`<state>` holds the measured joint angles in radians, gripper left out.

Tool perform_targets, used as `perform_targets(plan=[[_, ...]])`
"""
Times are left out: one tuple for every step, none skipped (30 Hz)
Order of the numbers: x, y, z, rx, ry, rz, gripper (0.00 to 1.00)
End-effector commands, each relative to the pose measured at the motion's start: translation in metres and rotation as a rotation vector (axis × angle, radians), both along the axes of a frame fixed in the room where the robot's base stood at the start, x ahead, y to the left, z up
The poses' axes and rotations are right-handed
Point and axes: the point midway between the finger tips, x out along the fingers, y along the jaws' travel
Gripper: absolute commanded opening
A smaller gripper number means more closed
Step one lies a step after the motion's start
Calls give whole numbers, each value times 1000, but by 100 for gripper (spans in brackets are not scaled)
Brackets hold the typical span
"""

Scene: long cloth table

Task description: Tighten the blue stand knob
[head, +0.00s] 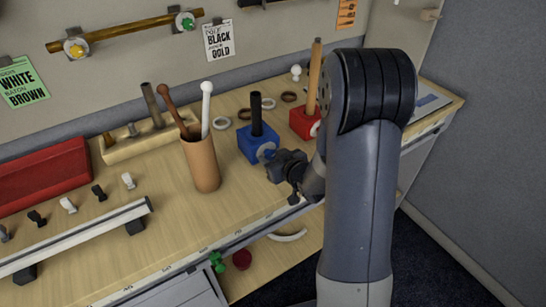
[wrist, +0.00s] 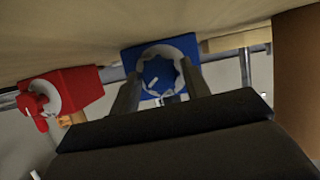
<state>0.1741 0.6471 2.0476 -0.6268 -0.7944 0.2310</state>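The blue stand (head: 254,145) is a blue block on the wooden bench, with a dark upright rod (head: 256,112) in it. Its round blue knob (wrist: 158,74) faces me, with a pale ring around it and a small white mark. The knob also shows in the head view (head: 266,151), partly covered by my gripper. My gripper (wrist: 159,72) has one finger on each side of the knob. The fingers are spread, and a gap seems to show between them and the knob. Whether a fingertip touches the pale ring is hard to tell.
A red stand (head: 304,122) with a wooden rod and red knob (wrist: 38,104) is close beside the blue one. A brown cup (head: 202,165) holding two sticks stands to the left. Several small rings lie behind. A white rail (head: 80,236) runs along the front left.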

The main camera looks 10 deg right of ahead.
Motion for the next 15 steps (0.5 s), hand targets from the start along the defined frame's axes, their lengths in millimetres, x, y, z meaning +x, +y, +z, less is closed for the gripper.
perform_targets(plan=[[0, 0, 0, 0, 0, 0, 40], [0, 0, 0, 0, 0, 0, 38], [0, 0, 0, 0, 0, 0, 34], [0, 0, 0, 0, 0, 0, 32], [0, 0, 0, 0, 0, 0, 29], [0, 0, 0, 0, 0, 0, 26], [0, 0, 0, 0, 0, 0, 24], [0, 0, 0, 0, 0, 0, 21], [0, 0, 0, 0, 0, 0, 18], [0, 0, 0, 0, 0, 0, 16], [0, 0, 0, 0, 0, 0, 13], [0, 0, 0, 0, 0, 0, 11], [0, 0, 0, 0, 0, 0, 11], [0, 0, 0, 1, 0, 0, 11], [0, 0, 0, 3, 1, 0, 11]])
